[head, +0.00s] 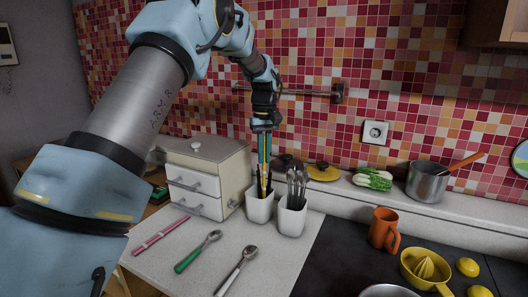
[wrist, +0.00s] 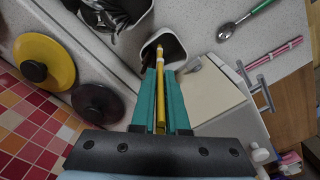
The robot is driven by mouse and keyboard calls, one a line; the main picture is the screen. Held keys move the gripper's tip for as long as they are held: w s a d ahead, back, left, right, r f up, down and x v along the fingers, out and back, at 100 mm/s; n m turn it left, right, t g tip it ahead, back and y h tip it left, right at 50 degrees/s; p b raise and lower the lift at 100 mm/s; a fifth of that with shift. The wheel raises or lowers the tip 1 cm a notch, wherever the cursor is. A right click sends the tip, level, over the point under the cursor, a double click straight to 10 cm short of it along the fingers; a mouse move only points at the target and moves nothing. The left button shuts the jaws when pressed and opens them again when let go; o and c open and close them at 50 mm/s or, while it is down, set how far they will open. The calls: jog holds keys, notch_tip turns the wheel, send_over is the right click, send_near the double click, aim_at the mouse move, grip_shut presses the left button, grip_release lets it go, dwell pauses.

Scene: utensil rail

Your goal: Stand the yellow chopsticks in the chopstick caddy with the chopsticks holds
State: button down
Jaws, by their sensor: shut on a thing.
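My gripper (head: 263,150) is shut on the yellow chopsticks (wrist: 158,95), which point down between its teal fingers (wrist: 160,108). The chopsticks also show as a thin upright line in the head view (head: 265,168). Their lower end lies over the mouth of the left white caddy (head: 259,207); how deep it reaches I cannot tell. Dark sticks (head: 260,184) stand in that caddy. In the wrist view the caddy's open mouth (wrist: 176,46) is just beyond the fingertips, partly hidden by the chopsticks and fingers.
A second white caddy (head: 291,219) with metal utensils stands close on the right. A drawer box (head: 205,178) is on the left. Pink chopsticks (head: 160,236), a green-handled spoon (head: 197,251) and a white-handled spoon (head: 236,270) lie in front. Pot lids (head: 323,172) lie behind.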

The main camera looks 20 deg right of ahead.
aim_at(265, 136)
jog(key=shift+f+b, duration=0.7)
jog(key=shift+f, duration=1.1)
jog(key=c, duration=0.8)
grip_release()
jog(key=shift+c, duration=0.2)
notch_tip(265, 136, up, 11)
jog(key=b, duration=0.2)
jog(key=shift+f+b, duration=0.1)
jog(key=shift+b, duration=0.3)
jog(key=shift+s, duration=0.15)
